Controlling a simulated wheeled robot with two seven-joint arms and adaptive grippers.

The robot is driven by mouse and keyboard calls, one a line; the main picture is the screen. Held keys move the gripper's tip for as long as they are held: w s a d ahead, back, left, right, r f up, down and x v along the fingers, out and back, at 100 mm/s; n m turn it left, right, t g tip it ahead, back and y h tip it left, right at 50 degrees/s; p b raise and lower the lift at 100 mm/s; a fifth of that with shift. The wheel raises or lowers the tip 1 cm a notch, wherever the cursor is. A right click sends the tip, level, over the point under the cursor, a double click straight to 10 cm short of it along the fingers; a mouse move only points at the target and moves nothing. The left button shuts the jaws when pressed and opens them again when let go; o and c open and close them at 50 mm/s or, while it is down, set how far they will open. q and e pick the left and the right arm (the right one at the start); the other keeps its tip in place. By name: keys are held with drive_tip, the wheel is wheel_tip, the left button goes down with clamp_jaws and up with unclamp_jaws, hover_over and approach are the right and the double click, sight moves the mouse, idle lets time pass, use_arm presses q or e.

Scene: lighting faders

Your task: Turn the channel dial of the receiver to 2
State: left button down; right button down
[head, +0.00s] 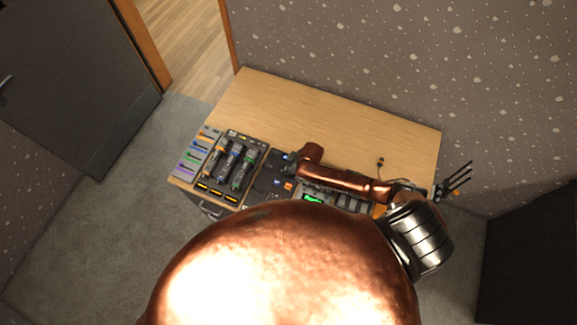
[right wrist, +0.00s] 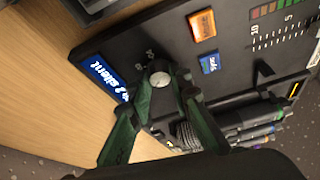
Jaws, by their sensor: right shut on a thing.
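In the right wrist view the receiver (right wrist: 180,50) is a dark panel. A small blue display (right wrist: 105,75) on it seems to read "2 silent"; its first characters are unclear. The channel dial (right wrist: 160,79) is a small round silver knob beside the display, with small marks next to it. My right gripper (right wrist: 160,82) has its green fingers on both sides of the knob and is shut on it.
An orange button (right wrist: 202,25) and a blue button (right wrist: 209,63) sit beside the dial. A rack (head: 207,187) with several microphones stands left of the receiver, and a fader console (head: 345,203) lies right. The desk (head: 320,115) is bare behind them.

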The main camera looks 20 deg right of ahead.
drive_tip(key=shift+m+h+p, duration=0.3)
drive_tip(key=shift+m+p, duration=0.2)
drive_tip(key=shift+m, duration=0.1)
drive_tip(key=c, duration=1.8)
unclamp_jaws()
drive_tip(key=shift+o, duration=0.2)
drive_tip(key=shift+r, duration=0.1)
drive_tip(key=v, duration=1.2)
drive_tip(key=shift+s, duration=0.15)
